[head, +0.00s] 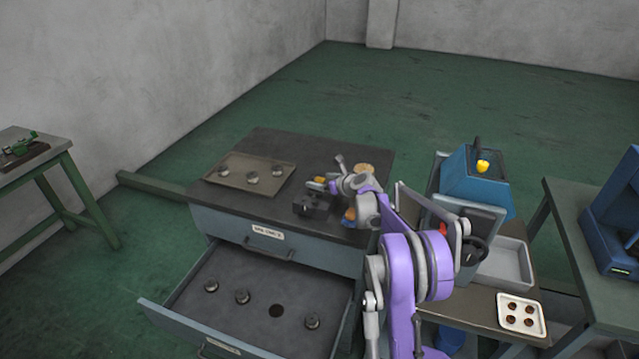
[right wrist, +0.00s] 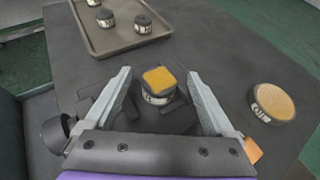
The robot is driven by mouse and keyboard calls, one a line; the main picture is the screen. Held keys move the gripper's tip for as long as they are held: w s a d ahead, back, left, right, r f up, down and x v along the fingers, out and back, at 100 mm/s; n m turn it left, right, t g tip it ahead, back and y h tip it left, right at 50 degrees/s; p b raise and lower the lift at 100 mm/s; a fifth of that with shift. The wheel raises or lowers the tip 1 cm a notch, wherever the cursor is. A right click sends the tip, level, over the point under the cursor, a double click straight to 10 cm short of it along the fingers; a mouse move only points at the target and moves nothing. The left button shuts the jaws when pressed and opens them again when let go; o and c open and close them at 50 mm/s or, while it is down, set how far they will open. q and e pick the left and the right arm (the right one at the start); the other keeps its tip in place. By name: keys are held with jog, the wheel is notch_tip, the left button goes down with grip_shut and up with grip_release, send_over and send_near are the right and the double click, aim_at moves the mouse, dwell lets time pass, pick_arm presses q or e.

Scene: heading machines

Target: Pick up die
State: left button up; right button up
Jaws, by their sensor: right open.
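A short round die with a yellow top and a pale label (right wrist: 158,84) stands upright among dark block-like parts (right wrist: 128,112) on the cabinet top. My right gripper (right wrist: 160,92) is open, with one finger on each side of this die and a visible gap to both. In the head view my right gripper (head: 326,187) is over the cabinet top beside a black block (head: 313,206), and the arm partly hides that spot. A wider round piece with a tan top (right wrist: 272,101) stands to the right, and it also shows in the head view (head: 365,168). My left gripper is out of view.
A tray (head: 222,182) on the cabinet top (head: 285,147) holds three dark round dies (head: 251,178). At right are a blue machine (head: 474,180), a grey bin (head: 512,262) and a white tray (head: 507,324).

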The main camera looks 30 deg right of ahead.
jog(key=shift+s, duration=0.1)
jog(key=shift+c, duration=0.4)
grip_shut()
